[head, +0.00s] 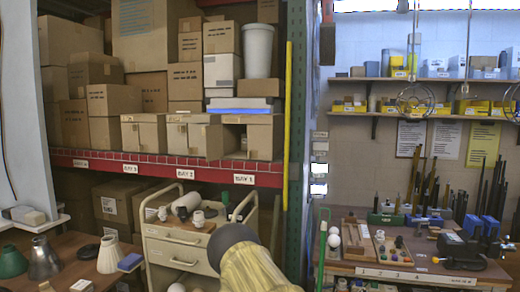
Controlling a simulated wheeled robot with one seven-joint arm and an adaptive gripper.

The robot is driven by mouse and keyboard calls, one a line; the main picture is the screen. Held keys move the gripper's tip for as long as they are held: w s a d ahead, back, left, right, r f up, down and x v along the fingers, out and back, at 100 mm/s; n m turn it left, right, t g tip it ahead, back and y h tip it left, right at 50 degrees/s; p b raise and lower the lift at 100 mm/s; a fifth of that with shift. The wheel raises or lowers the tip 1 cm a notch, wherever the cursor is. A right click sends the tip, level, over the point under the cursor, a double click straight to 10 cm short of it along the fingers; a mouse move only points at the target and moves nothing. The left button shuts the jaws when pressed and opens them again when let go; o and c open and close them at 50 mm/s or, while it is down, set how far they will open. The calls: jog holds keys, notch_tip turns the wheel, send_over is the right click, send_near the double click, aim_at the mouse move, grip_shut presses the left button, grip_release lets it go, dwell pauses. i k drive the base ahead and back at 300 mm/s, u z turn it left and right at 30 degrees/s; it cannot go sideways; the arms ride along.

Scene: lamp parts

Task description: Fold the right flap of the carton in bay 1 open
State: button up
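The bay 1 carton (264,138) stands on the shelf above the rightmost bay label, at the right end of the row. Its left flap (214,141) stands swung out to the left, and a dark gap shows beside it. The right half of its front looks covered by a plain brown panel, which seems to be the right flap lying shut. The label (244,179) below appears to read bay 1. My arm rises at the bottom centre, below the shelf and apart from the carton. My gripper's fingers do not show.
Two similar cartons, bay 2 (188,133) and bay 3 (144,133), stand to the left. A blue item (240,104) and a white bin (258,52) are above the bay 1 carton. A yellow upright strip (287,100) is close right. A cart (180,250) stands below.

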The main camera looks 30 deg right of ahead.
aim_at(259, 138)
jog(key=z, duration=0.5)
jog(key=k, duration=1.2)
jog(key=z, duration=0.75)
jog(key=i, duration=0.65)
jog(key=u, duration=0.6)
jog(key=i, duration=1.05)
jog(key=u, duration=0.7)
